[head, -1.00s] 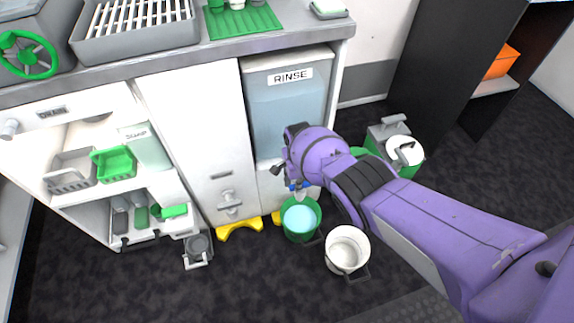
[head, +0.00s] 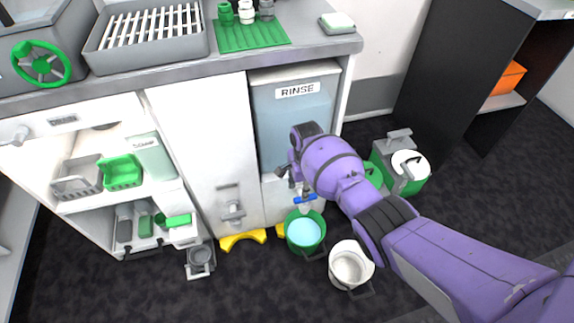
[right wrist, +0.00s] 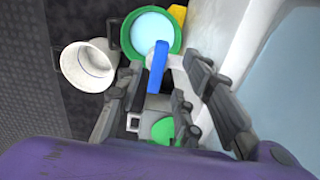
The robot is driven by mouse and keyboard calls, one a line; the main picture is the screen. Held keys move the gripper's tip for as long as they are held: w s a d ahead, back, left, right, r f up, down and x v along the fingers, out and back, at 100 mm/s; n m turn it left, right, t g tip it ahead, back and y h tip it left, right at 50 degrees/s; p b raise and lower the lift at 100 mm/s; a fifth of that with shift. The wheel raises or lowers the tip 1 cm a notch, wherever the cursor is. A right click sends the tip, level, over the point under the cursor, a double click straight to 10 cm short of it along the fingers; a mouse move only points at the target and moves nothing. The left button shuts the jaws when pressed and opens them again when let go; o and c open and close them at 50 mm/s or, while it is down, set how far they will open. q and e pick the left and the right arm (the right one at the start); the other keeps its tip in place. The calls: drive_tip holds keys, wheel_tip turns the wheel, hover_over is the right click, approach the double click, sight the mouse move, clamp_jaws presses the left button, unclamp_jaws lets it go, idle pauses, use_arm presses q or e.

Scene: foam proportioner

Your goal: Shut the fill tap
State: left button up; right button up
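The fill tap has a blue handle (head: 305,199) low on the front of the grey-blue RINSE tank (head: 292,120). A green bucket (head: 305,247) with light blue liquid stands below it. In the right wrist view the blue handle (right wrist: 158,68) appears between the finger lines, in front of the green bucket (right wrist: 178,40). My right gripper (right wrist: 163,80) is open, with its fingers apart on either side of the handle; I see no clear contact. In the head view the right gripper (head: 290,174) is partly hidden by its wrist. My left gripper is not in view.
A white bucket (head: 350,268) stands right of the green one. A green and grey container (head: 408,172) is farther right. A yellow foot piece (head: 243,239) lies at the cabinet base. Shelves (head: 110,200) with soap and baskets are at left. Dark floor is free in front.

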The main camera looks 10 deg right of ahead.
wheel_tip(320, 180, up, 7)
drive_tip(key=shift+s, duration=0.15)
drive_tip(key=shift+d, duration=0.1)
idle(0.4)
